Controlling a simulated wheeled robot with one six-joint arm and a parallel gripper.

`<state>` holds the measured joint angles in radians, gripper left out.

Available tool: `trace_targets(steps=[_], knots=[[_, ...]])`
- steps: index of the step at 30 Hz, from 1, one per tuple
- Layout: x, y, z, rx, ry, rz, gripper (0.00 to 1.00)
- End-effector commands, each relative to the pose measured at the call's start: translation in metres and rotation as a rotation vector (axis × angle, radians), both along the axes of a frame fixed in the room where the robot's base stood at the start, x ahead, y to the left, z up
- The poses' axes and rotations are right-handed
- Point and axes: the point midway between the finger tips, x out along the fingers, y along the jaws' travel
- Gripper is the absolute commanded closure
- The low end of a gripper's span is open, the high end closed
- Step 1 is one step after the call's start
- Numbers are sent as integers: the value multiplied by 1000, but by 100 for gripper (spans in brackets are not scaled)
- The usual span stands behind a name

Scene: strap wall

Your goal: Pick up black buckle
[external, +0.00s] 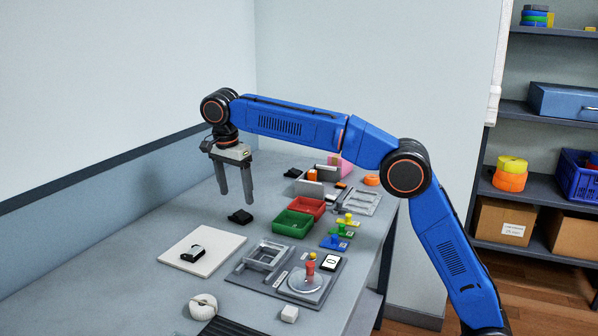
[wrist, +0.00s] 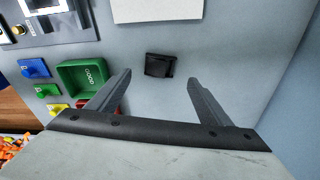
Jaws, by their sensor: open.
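A small black buckle (external: 240,216) lies on the grey table, behind a white square board. It also shows in the wrist view (wrist: 159,65), beyond my fingertips and roughly midway between them. My gripper (external: 235,199) points down above the table, close to the buckle in the external view. Its two fingers are spread apart with nothing between them, as the wrist view (wrist: 160,78) also shows. The buckle looks flat on the table and apart from both fingers.
The white board (external: 219,240) holds another black-and-white piece (external: 193,252). A green tray (external: 293,224) and a red tray (external: 306,207) stand right of the buckle. A grey fixture plate (external: 322,291) lies in front. The table around the buckle is clear.

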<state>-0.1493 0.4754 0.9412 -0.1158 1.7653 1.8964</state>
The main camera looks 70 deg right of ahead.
Motion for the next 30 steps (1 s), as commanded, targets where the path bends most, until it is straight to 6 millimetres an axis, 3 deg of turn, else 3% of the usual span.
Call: trace_targets(steps=[8, 18, 27, 28, 30], knots=[[-1, -3, -23, 0, 0, 0, 27], [-2, -8, -66, -1, 0, 0, 27], [-2, -8, -70, -1, -3, 0, 27], [-2, -8, -70, -2, -3, 0, 30], [-2, -8, -70, -1, -2, 0, 46]])
